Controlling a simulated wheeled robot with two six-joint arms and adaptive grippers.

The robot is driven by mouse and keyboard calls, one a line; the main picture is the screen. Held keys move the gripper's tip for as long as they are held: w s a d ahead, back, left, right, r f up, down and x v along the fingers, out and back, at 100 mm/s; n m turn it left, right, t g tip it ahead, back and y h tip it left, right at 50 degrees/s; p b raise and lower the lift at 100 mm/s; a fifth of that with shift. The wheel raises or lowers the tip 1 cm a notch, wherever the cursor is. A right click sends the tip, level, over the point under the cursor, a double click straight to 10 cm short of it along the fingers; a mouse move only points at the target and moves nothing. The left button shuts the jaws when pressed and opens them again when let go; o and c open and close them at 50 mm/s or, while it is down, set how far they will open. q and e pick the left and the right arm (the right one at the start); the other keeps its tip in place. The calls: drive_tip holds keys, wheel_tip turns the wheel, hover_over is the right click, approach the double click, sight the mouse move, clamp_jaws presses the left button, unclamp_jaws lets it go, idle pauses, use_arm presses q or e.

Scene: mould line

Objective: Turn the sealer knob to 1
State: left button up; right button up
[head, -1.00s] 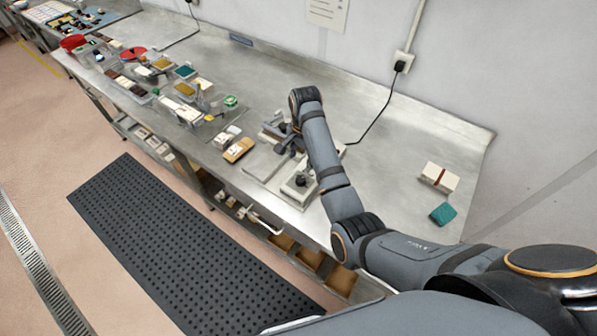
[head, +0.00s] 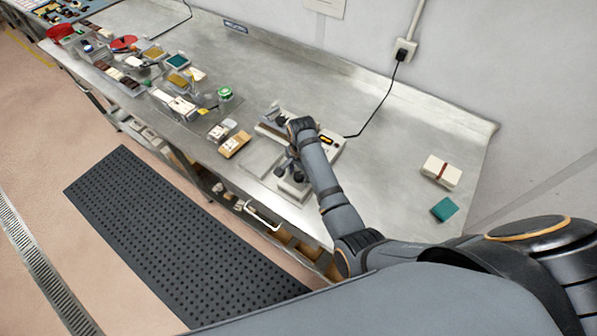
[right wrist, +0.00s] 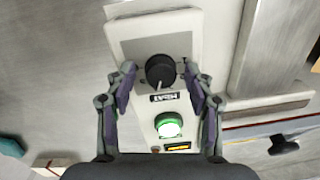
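The sealer (head: 329,146) is a pale unit on the steel bench, partly hidden behind my right arm in the head view. In the right wrist view its control panel (right wrist: 128,29) shows a round black knob (right wrist: 160,71) above a HEAT label. The knob's white pointer line points down, slightly left in that picture. My right gripper (right wrist: 159,74) is open, with one finger on each side of the knob and small gaps visible. In the head view the right gripper (head: 291,153) is small and partly hidden by the arm. My left gripper is not in view.
A lit green button (right wrist: 169,125) and a small orange display (right wrist: 177,147) sit below the knob. A teal block (head: 444,209) and white box (head: 441,172) lie right. Containers crowd the left bench.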

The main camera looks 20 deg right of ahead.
drive_tip(key=shift+c, duration=2.2)
drive_tip(key=shift+w, duration=0.1)
drive_tip(key=c, duration=0.5)
drive_tip(key=shift+c, duration=0.2)
drive_tip(key=shift+d+n, duration=0.1)
drive_tip(key=shift+n, duration=1.1)
drive_tip(key=n, duration=0.2)
drive_tip(key=shift+n, duration=0.3)
drive_tip(key=n, duration=0.3)
drive_tip(key=shift+n, duration=0.4)
drive_tip(key=n, duration=0.3)
drive_tip(key=shift+n+g, duration=0.3)
drive_tip(key=n, duration=0.6)
drive_tip(key=shift+w, duration=0.1)
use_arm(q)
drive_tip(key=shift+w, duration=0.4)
use_arm(e)
drive_tip(key=n, duration=0.5)
drive_tip(key=shift+n, duration=0.3)
drive_tip(key=o, duration=1.2)
drive_tip(key=shift+g, duration=0.3)
drive_tip(key=shift+c, duration=0.2)
